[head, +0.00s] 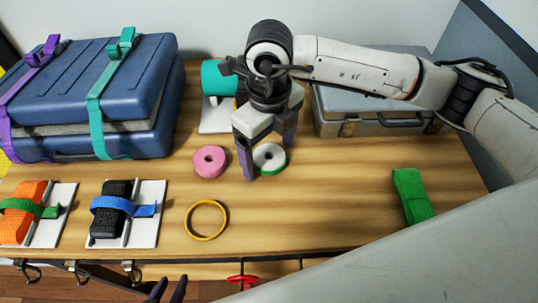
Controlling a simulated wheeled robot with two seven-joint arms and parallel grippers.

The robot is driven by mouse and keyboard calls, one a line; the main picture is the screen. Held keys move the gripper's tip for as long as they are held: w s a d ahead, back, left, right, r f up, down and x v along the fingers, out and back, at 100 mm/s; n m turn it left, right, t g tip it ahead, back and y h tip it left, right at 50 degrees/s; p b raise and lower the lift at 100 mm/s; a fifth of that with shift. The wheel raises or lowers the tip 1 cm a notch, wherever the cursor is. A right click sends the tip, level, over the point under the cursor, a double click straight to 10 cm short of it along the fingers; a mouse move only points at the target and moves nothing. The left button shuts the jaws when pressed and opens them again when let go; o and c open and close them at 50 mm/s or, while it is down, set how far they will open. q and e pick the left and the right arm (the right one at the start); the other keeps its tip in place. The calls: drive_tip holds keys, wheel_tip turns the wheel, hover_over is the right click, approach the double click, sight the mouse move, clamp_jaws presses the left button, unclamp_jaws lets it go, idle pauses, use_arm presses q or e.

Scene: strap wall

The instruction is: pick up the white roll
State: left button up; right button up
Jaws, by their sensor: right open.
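The white roll (268,153) lies flat on the wooden table, with a white ring-shaped top, a dark centre hole and a green edge at its lower right. My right gripper (269,163) points down over it and is open, one finger to the roll's left and the other to its right. The left finger stands close beside the roll; I cannot tell whether it touches. My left gripper (168,289) shows only as two dark fingertips, apart, at the bottom edge; the rest is out of frame.
A pink roll (210,162) lies just left of the white roll. A yellow ring (205,236) is nearer the front. A teal roll (216,77) and grey case (361,124) stand behind; blue strapped cases (75,85) fill the left. A green bundle (411,194) lies right. The table's middle right is clear.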

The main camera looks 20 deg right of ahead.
drive_tip(key=shift+f, duration=0.1)
drive_tip(key=c, duration=0.8)
drive_tip(key=shift+o, duration=0.2)
